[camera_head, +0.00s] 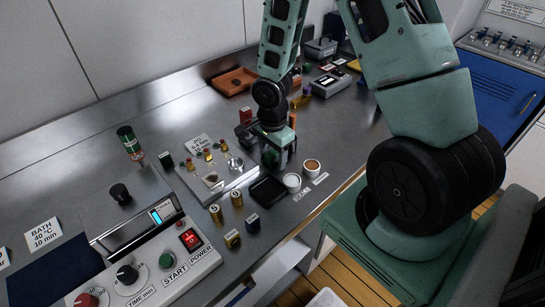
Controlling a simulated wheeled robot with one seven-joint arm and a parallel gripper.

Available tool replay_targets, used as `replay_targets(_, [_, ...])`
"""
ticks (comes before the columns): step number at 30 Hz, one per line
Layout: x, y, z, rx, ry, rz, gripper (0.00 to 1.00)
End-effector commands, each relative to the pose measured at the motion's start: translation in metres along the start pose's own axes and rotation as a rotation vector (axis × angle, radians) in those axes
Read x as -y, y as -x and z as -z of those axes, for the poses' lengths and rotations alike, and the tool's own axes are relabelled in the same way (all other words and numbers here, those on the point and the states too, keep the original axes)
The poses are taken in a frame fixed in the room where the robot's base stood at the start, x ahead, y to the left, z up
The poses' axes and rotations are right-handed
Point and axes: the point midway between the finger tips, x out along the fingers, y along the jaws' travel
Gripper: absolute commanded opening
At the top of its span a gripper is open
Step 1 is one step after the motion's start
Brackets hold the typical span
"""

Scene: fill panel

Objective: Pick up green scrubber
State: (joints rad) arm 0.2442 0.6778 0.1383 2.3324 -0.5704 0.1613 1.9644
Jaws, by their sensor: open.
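A small dark green piece, which looks like the green scrubber (269,158), shows low down at my gripper (277,161). My gripper points down over the steel worktop, right of the fill panel and behind the black tray. Its jaws are open. The jaws and wrist hide part of the green piece, and I cannot tell whether they touch it or stand around it.
A black tray (268,191) and two small cups, one white (292,181) and one brown-filled (312,166), stand close in front. The panel (213,176) with small fittings lies left. Brass cylinders (216,213) and a control box (150,270) are nearer. Boxes and tools crowd behind.

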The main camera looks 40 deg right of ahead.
Motion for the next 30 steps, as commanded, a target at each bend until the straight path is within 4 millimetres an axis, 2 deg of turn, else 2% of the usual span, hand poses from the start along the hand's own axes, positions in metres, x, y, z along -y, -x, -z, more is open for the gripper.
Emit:
replay_targets(6, [0.000, -0.001, 0.000, 0.000, 0.000, 0.001, 0.58])
replay_targets(11, [0.000, -0.001, 0.000, 0.000, 0.000, 0.001, 0.14])
replay_targets(12, [0.000, 0.000, 0.000, 0.000, 0.000, 0.001, 0.10])
replay_targets(23, [0.000, 0.004, 0.000, 0.000, -0.002, 0.002, 0.10])
replay_targets(26, [0.001, 0.012, 0.000, 0.000, -0.003, 0.004, 0.10])
replay_targets(30, [0.001, 0.034, 0.001, -0.001, -0.004, 0.005, 0.10])
